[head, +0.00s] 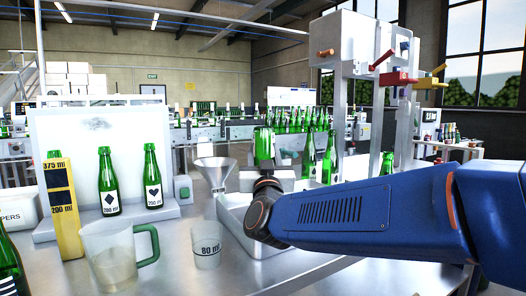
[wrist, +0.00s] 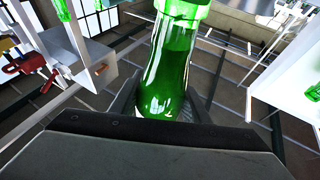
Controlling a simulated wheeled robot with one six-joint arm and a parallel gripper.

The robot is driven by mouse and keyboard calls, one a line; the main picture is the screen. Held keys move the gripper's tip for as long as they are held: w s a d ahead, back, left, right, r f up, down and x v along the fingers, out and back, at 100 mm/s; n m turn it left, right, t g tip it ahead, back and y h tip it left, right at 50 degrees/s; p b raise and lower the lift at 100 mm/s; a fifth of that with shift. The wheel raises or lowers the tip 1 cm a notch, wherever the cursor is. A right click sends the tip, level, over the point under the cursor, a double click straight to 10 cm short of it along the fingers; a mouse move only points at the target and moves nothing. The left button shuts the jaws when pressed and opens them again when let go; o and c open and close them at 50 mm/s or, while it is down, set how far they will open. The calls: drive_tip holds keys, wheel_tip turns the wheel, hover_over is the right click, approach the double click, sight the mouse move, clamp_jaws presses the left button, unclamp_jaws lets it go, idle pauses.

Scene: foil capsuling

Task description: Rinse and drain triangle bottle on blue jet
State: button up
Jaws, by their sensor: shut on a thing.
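My gripper (head: 264,178) is shut on a green bottle (head: 264,145), which stands up above it beyond my blue arm. In the wrist view the bottle (wrist: 172,65) is between the two fingers of my gripper (wrist: 167,108); a brighter green band crosses its upper end. The held bottle looks wide and blunt at the top, as if base up, but its mouth is hidden. No triangle shows on its visible side. The rinsing machine (head: 345,45) at the upper right has a small blue part (head: 404,46); I cannot tell whether it is the blue jet.
Red (head: 385,56) and yellow (head: 430,83) levers jut from the machine. A white tray (head: 232,236) lies below my gripper. A funnel (head: 215,173), 80 ml beaker (head: 207,250), pitcher (head: 115,255) and yellow gauge (head: 60,215) stand left. Diamond (head: 108,185) and heart (head: 153,180) bottles stand behind.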

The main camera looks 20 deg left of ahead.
drive_tip(key=shift+f, duration=1)
idle(1.8)
drive_tip(key=shift+r, duration=0.15)
idle(1.6)
drive_tip(key=shift+r, duration=1.4)
idle(2.1)
